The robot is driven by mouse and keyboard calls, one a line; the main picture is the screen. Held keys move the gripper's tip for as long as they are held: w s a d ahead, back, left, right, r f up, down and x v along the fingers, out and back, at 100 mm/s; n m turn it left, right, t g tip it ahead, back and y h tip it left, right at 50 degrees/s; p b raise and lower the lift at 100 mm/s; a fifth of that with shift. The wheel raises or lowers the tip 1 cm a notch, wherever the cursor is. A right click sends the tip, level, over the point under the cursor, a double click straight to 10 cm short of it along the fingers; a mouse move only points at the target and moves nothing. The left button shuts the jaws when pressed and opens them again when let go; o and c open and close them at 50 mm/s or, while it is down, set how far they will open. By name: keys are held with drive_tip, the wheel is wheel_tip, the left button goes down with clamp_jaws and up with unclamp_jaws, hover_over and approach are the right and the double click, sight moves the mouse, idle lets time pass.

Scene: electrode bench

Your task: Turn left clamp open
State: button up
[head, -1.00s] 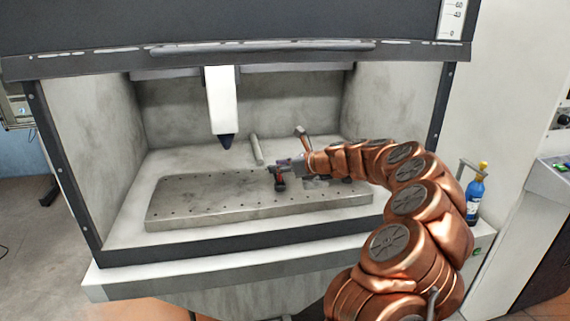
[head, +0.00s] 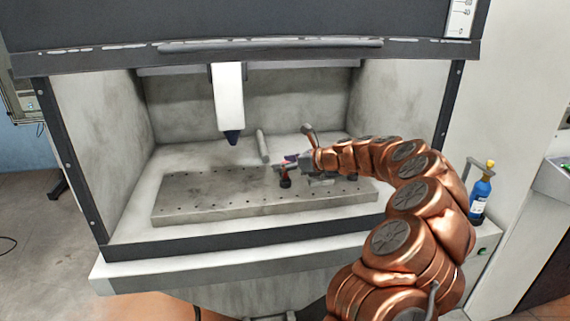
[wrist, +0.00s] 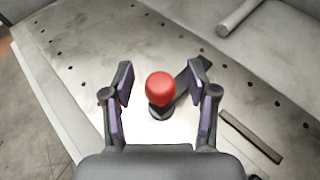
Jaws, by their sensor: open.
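The left clamp has a red knob (wrist: 160,87) on a dark base and arm. In the wrist view it is between the two open fingers of my gripper (wrist: 163,76), with gaps on both sides and nothing held. In the head view the red and black clamp (head: 285,178) is at the middle of the metal plate, beside my gripper (head: 291,161). My gripper and arm partly hide that area. An upright dark handle (head: 309,131) stands behind my wrist; what it belongs to is hidden.
The perforated metal plate (head: 205,196) is bare on its left side. A grey cylinder (head: 262,146) lies behind it. A white nozzle head (head: 229,97) hangs above, left of my gripper. The cabinet's walls and dark top edge (head: 270,46) enclose the space. A blue bottle (head: 481,193) is outside right.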

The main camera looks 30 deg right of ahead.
drive_tip(key=v, duration=1.2)
drive_tip(key=shift+r, duration=0.1)
